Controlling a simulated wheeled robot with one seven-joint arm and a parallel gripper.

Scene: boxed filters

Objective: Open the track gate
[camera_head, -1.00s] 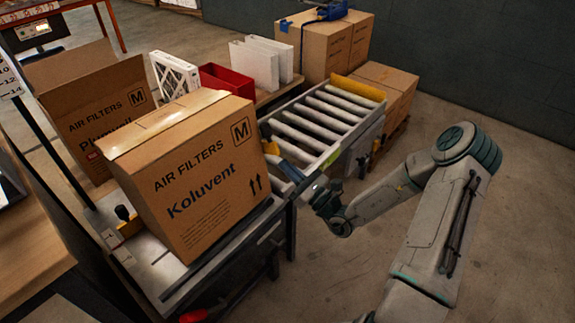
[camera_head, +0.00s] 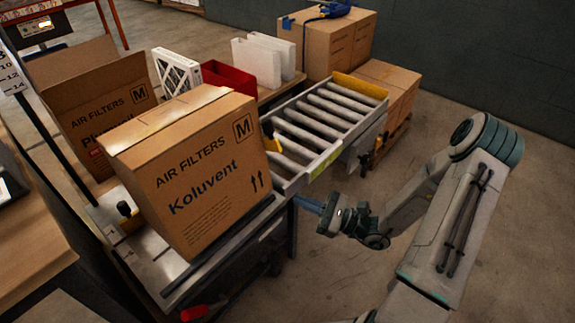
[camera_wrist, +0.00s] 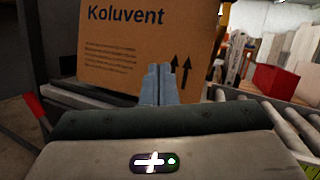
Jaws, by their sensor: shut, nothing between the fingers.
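The roller track (camera_head: 322,122) runs back from the bench, with a yellow plate (camera_head: 360,88) standing across its far end. A small yellow part (camera_head: 270,140) shows at the track's near end beside the big box; I take it for part of the gate, but the box hides most of it and I cannot tell its position. My gripper (camera_head: 309,204) is shut and empty, beside the near right corner of the track and apart from the yellow part. In the wrist view its closed blue-grey fingers (camera_wrist: 157,85) point toward the Koluvent box (camera_wrist: 135,45).
The Koluvent box (camera_head: 205,175) stands on the bench at the track's near end. A red handle (camera_head: 195,313) is low at the bench front. An open Plumwell-type carton (camera_head: 100,115), a red bin (camera_head: 228,78) and stacked boxes (camera_head: 385,85) stand behind. The floor at right is clear.

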